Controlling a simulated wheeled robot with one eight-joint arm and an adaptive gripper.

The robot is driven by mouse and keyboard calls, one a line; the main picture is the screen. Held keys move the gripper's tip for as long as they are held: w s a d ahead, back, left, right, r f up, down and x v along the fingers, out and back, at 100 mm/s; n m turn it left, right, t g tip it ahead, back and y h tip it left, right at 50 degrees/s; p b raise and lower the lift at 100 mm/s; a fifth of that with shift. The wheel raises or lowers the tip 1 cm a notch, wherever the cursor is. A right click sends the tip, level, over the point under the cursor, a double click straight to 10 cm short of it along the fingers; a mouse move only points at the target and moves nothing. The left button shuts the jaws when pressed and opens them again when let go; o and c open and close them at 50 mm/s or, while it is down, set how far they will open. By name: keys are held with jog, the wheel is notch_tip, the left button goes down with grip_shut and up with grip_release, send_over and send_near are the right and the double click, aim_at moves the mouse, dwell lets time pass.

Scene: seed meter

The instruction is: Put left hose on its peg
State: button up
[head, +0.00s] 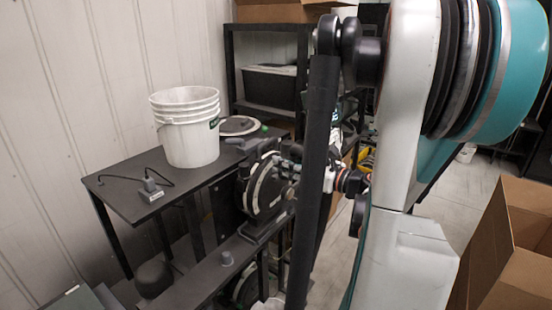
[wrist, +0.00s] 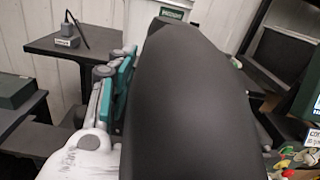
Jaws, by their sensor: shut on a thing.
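A long black hose (head: 312,185) stands nearly upright in the head view, leaning slightly. It also fills the middle of the wrist view (wrist: 190,105), very close to the camera. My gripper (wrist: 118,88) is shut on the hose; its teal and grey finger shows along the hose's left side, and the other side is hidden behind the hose. In the head view the hose and my arm hide most of the gripper.
A round dark seed meter (head: 264,187) is behind and left of the hose. A dark table (head: 125,190) carries stacked white buckets (head: 190,140). A black shelf (head: 268,108) stands behind. An open cardboard box (head: 490,245) is at the right. Floor shows between box and shelf.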

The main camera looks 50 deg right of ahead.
jog(key=shift+s+r, duration=0.2)
jog(key=shift+s, duration=0.15)
jog(key=shift+r+p, duration=2.15)
jog(key=shift+r, duration=0.7)
jog(key=shift+f, duration=0.1)
jog(key=w+a+f+n+g+y+b, duration=0.1)
jog(key=w+a+f+n+y+b, duration=0.3)
jog(key=f, duration=0.4)
jog(key=w+a+f+n+g+y+b, duration=0.1)
jog(key=w+a+f+y+b, duration=0.1)
jog(key=w+f+y+b, duration=0.35)
jog(key=n+g+y+b, duration=0.4)
jog(key=n+g+b, duration=0.15)
jog(key=b, duration=0.25)
send_over(227, 254)
notch_tip(227, 254, down, 18)
jog(key=r, duration=0.1)
jog(key=shift+f+b, duration=2.25)
jog(key=shift+f, duration=1.6)
jog(key=shift+f+b, duration=0.3)
jog(key=shift+f, duration=0.65)
jog(key=shift+f, duration=0.5)
